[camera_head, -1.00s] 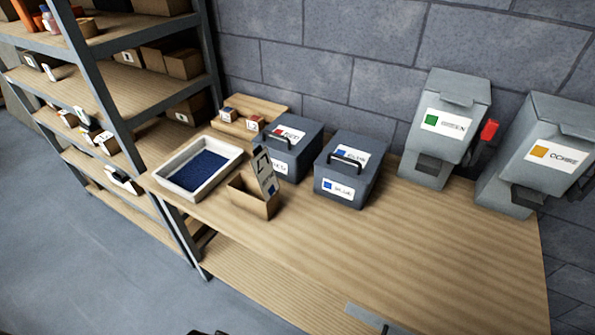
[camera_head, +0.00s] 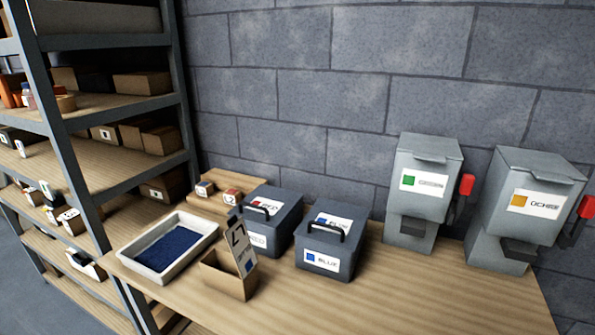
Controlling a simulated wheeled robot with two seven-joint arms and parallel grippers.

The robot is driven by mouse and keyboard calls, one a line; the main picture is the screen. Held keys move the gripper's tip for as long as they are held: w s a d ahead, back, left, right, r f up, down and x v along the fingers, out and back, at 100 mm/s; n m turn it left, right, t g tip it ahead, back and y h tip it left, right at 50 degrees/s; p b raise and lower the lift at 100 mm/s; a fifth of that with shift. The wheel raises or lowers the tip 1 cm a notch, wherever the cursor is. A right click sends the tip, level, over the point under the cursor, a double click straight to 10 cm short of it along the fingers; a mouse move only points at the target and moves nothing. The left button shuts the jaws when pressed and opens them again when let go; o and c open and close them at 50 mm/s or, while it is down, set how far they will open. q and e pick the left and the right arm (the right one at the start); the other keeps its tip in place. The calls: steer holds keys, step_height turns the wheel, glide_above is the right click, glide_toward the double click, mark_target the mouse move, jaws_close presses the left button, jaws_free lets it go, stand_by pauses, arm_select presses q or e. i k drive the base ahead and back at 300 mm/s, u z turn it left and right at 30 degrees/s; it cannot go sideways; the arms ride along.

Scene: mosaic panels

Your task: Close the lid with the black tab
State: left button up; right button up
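Two dark grey boxes stand on the table, one labelled RED (camera_head: 266,222) and one labelled BLUE (camera_head: 331,248). Each has a black handle-like piece on its top, and both tops look closed. Two grey dispensers stand behind to the right, one labelled GREEN (camera_head: 421,193) and one labelled OCHRE (camera_head: 530,214). Each has a grey top flap that looks down and a red piece at its right side. I cannot tell which lid carries the black tab. Neither of my grippers is in view.
A white-rimmed tray (camera_head: 126,254) with dark blue contents and an open wooden box (camera_head: 228,281) with an upright marked card (camera_head: 240,251) stand at the table's left. A shelf rack (camera_head: 171,100) with several boxes is further left. The table's front right (camera_head: 440,305) is clear.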

mark_target(239, 240)
steer(key=u, duration=0.05)
steer(key=k, duration=0.5)
steer(key=z, duration=1.65)
steer(key=i, duration=1.05)
steer(key=u, duration=2)
